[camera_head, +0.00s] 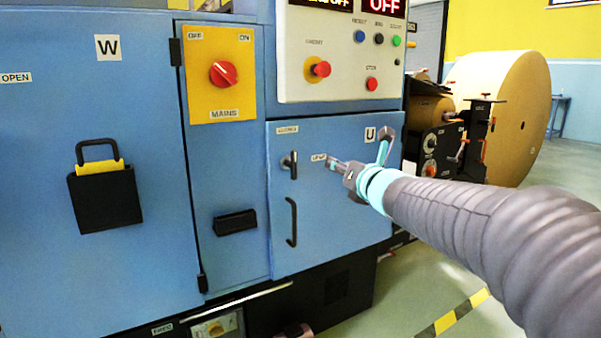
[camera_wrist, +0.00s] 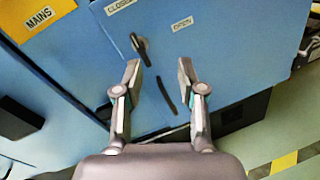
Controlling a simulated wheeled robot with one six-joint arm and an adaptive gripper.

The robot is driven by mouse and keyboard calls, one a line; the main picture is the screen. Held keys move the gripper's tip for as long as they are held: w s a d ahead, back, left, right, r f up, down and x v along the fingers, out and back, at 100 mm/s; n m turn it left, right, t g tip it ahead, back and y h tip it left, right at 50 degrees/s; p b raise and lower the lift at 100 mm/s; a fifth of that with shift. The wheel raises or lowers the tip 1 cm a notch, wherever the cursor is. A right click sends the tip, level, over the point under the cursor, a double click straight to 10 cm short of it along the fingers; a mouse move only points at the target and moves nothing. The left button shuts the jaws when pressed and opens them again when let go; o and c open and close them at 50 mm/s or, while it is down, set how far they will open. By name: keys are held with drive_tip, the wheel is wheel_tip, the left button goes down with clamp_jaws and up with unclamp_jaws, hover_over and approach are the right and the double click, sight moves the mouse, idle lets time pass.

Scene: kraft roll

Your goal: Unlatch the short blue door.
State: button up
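The short blue door (camera_head: 340,215), marked U, sits flush in the cabinet front, right of the MAINS panel. Its dark latch lever (camera_head: 293,164) is near the upper left corner and hangs downward, roughly in line with the pull handle (camera_head: 291,222) below. A CLOSED label (camera_wrist: 120,5) is above the latch and an OPEN label (camera_wrist: 182,23) to its right. My gripper (camera_wrist: 159,70) is open and empty; in the head view (camera_head: 358,158) it is right of the latch. In the wrist view the latch (camera_wrist: 141,49) shows beyond the left fingertip, apparently untouched.
The tall door W (camera_head: 50,250) with a black document pocket (camera_head: 105,200) is at left. A red MAINS switch (camera_head: 223,73) and a control panel (camera_head: 340,50) with several buttons are above. A big kraft roll (camera_head: 515,100) stands at right. Floor at lower right is clear.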

sight(295, 158)
drive_tip(key=w+a+n+y, duration=0.1)
drive_tip(key=w+a+n, duration=0.1)
drive_tip(key=w+a, duration=0.2)
drive_tip(key=w+a+f+n+y, duration=0.1)
drive_tip(key=w+a+n, duration=0.1)
drive_tip(key=w+a, duration=0.2)
drive_tip(key=w+a+n+g+y, duration=0.1)
drive_tip(key=w+a+n, duration=0.1)
drive_tip(key=w, duration=0.3)
drive_tip(key=shift+a+f, duration=0.3)
drive_tip(key=shift+a, duration=0.6)
clamp_jaws()
